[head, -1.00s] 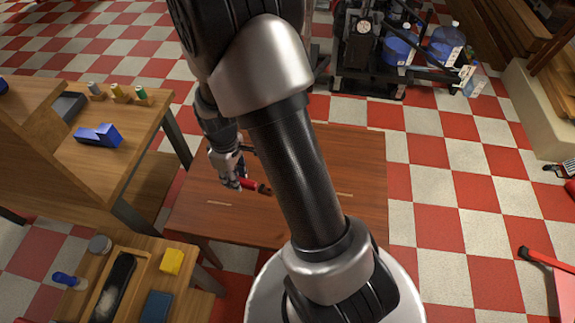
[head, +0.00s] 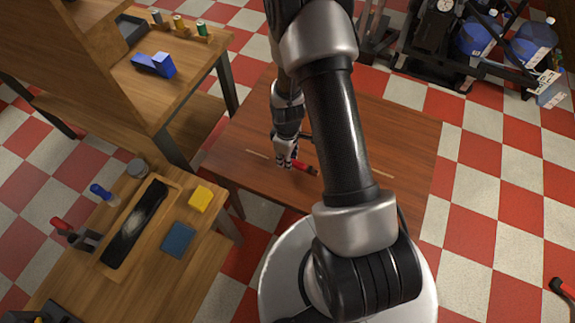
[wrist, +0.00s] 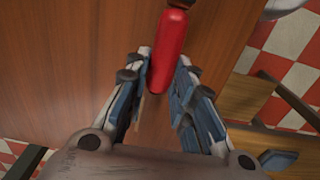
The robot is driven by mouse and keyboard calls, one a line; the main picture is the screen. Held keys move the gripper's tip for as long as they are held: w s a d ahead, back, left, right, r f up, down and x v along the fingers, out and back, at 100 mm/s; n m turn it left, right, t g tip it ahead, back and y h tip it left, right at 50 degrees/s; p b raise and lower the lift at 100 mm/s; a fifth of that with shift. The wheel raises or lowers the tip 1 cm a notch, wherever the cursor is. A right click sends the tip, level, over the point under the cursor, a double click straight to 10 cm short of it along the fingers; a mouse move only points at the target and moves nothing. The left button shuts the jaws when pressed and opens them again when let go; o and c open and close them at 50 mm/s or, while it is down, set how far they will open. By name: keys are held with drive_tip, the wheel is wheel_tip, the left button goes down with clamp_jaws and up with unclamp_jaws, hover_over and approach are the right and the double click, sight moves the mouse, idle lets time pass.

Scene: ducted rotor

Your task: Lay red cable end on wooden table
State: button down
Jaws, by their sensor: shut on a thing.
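The red cable end (wrist: 169,50) is a smooth red cylinder with a dark tip. It lies between the fingers of my gripper (wrist: 160,85) in the wrist view, and the gripper is shut on it. In the head view the red cable end (head: 303,168) sticks out to the right of my gripper (head: 288,163), low over the wooden table (head: 370,125). I cannot tell whether it touches the tabletop. My arm hides part of the table.
A workbench (head: 190,65) with a blue block (head: 154,64) stands at the left. A lower bench (head: 150,250) holds a yellow block (head: 200,197), a blue pad (head: 178,240) and a tray. The wooden table's right part is clear.

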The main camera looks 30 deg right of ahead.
drive_tip(key=shift+f+b, duration=0.65)
drive_tip(key=shift+f, duration=1.45)
drive_tip(key=shift+f, duration=0.15)
drive_tip(key=c, duration=1.4)
unclamp_jaws()
drive_tip(key=shift+o, duration=0.2)
